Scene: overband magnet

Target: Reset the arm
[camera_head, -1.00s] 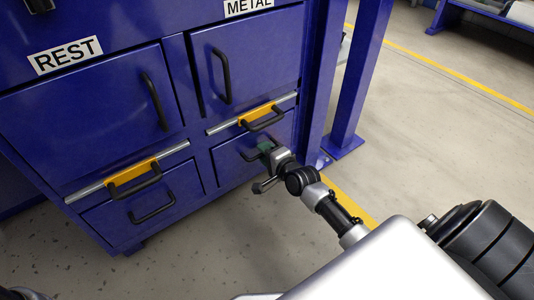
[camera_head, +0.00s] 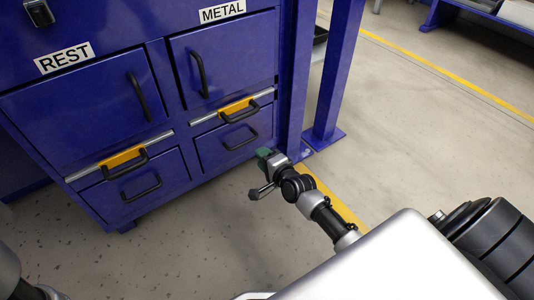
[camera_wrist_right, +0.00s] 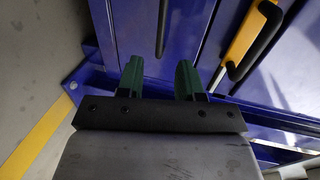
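My right gripper (camera_head: 264,156) reaches out in front of the lower right corner of the blue cabinet (camera_head: 159,51). In the right wrist view the gripper (camera_wrist_right: 161,79) shows two green fingers set apart with nothing between them. It is empty and points toward the blue cabinet front. Whether it touches the cabinet cannot be told from the head view. Part of my left arm (camera_head: 12,275) shows at the lower left edge; its gripper is out of view.
The cabinet has doors under REST (camera_head: 64,58) and METAL (camera_head: 222,11) labels, yellow-marked handles (camera_head: 122,157) and lower drawers with black handles (camera_head: 141,189). A blue post (camera_head: 335,70) stands right of it. Open floor with a yellow line (camera_head: 440,69) lies to the right.

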